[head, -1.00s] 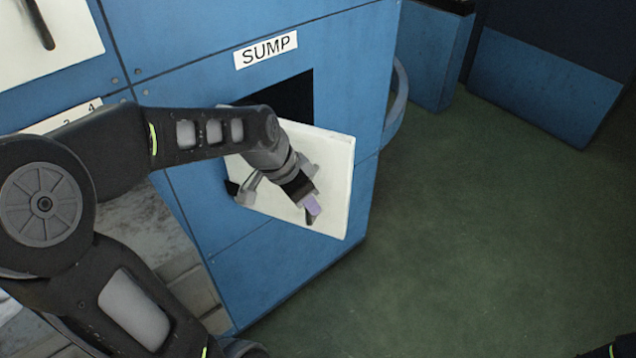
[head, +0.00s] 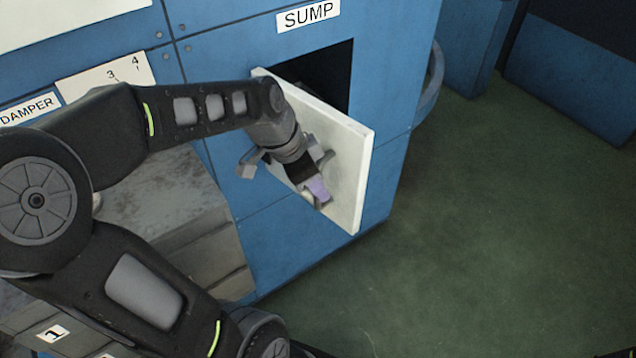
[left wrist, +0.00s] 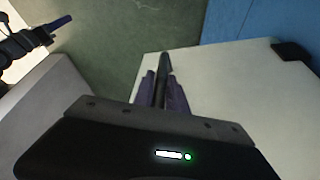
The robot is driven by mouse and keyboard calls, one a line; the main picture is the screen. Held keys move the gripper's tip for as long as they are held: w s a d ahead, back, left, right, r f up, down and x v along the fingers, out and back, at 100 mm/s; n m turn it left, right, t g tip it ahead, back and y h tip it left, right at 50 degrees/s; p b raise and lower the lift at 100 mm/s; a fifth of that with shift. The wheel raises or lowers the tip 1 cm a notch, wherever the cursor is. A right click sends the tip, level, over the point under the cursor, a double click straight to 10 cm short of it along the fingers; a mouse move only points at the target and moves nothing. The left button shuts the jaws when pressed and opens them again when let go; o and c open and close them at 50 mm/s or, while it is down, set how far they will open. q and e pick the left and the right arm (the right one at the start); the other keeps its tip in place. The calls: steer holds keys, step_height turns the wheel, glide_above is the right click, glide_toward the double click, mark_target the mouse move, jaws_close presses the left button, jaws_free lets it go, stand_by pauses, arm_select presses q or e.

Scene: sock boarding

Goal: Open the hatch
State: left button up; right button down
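The white hatch (head: 345,150) below the SUMP label (head: 309,15) stands partly open, swung out from the blue cabinet (head: 225,75). A dark opening (head: 330,75) shows behind its upper edge. My left gripper (head: 318,192) is at the outer face of the hatch. In the left wrist view, the purple fingers of my left gripper (left wrist: 163,92) are closed around a dark bar handle (left wrist: 164,65) on the white panel. In the head view, the gripper hides most of the handle. What looks like my right gripper (left wrist: 58,24) shows at the upper left of the wrist view, away from the hatch.
A curved blue-grey rail (head: 434,85) sits at the cabinet's right side. Green floor (head: 480,230) is clear at right.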

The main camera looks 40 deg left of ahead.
arm_select(q)
steer(key=o, duration=0.4)
steer(key=shift+r, duration=0.1)
steer(key=shift+v, duration=3.8)
steer(key=shift+s, duration=0.1)
